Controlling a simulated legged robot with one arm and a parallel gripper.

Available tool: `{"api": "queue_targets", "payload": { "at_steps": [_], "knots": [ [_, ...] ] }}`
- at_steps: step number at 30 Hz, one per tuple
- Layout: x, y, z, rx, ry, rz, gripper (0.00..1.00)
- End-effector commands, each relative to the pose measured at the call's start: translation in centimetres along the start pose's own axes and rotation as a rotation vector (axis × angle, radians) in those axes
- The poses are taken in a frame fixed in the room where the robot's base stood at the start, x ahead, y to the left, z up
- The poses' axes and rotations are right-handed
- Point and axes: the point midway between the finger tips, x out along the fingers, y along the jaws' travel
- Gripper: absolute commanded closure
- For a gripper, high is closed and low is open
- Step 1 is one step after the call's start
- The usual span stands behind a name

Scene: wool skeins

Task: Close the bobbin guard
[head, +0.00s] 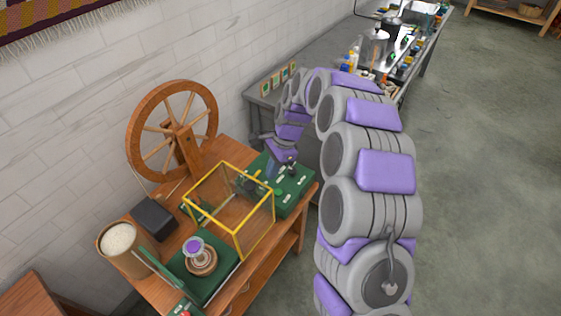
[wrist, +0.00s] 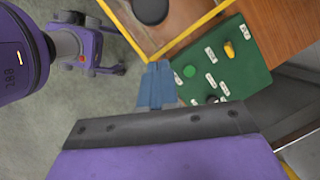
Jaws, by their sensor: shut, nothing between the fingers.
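The bobbin guard (head: 254,212) is a clear box with yellow edges on the wooden table. It also shows at the top of the wrist view (wrist: 195,33), with a dark round part seen within its outline. A bobbin with a purple top (head: 195,247) stands on a green base to the guard's left, outside its outline. My gripper (head: 273,166) is shut and empty, on the far right side of the guard, over a green control panel (head: 294,193). In the wrist view its blue fingertips (wrist: 157,85) lie close to the guard's yellow corner; whether they touch it I cannot tell.
The panel carries white labels, a green button (wrist: 189,71) and a yellow knob (wrist: 229,48). A spinning wheel (head: 172,130), a dark box (head: 153,218) and a tub of white stuff (head: 119,240) stand on the table. A grey bench runs behind.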

Motion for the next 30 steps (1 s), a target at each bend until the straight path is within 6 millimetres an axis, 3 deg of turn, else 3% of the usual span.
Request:
{"api": "queue_targets", "payload": {
  "at_steps": [6,20,30],
  "knots": [
    [1.1,0.0,2.2,-0.003,0.002,0.004,1.0],
    [0.9,0.2,2.0,-0.001,-0.003,0.003,1.0],
    [1.8,1.9,5.5,-0.001,-0.002,0.012,1.0]
  ]
}}
